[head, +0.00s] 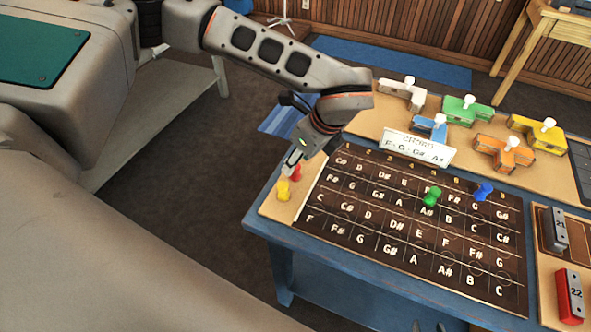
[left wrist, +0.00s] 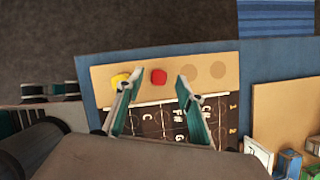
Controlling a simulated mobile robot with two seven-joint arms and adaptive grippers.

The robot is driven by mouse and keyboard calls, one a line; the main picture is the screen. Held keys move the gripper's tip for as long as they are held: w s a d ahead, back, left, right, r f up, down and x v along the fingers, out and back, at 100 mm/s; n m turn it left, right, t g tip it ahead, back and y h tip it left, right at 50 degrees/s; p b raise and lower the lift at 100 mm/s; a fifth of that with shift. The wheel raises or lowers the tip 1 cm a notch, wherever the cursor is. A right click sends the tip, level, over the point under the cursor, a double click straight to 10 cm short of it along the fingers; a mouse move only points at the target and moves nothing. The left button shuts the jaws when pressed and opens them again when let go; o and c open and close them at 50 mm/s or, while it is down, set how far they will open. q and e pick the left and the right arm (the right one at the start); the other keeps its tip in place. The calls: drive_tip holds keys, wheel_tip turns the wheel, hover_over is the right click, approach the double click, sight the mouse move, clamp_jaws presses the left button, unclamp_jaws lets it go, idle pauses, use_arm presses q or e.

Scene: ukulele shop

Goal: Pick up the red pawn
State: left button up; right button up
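The red pawn (head: 296,172) stands on the light wooden strip at the left edge of the letter board, just behind the yellow pawn (head: 283,190). My left gripper (head: 291,160) comes down from above right, its tip close to the red pawn and partly covering it. In the left wrist view my left gripper (left wrist: 155,84) is open, its fingers apart. The red pawn (left wrist: 158,76) shows from above in the gap between the fingertips, and the yellow pawn (left wrist: 120,80) is by the left finger. Contact with the red pawn cannot be told. My right gripper is not seen.
The dark letter board (head: 387,262) carries a green pawn (head: 432,196) and a blue pawn (head: 484,191). A white card (head: 418,147) stands behind it, with colored wooden blocks beyond. A red block (head: 570,295) is at the right. The blue table edge (head: 262,228) is close to the pawns.

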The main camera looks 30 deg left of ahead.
use_arm(q)
drive_tip(key=x, duration=0.4)
drive_tip(key=shift+s+d+f, duration=0.1)
drive_tip(key=shift+d+f, duration=0.05)
drive_tip(key=shift+d, duration=0.05)
drive_tip(key=c, duration=0.9)
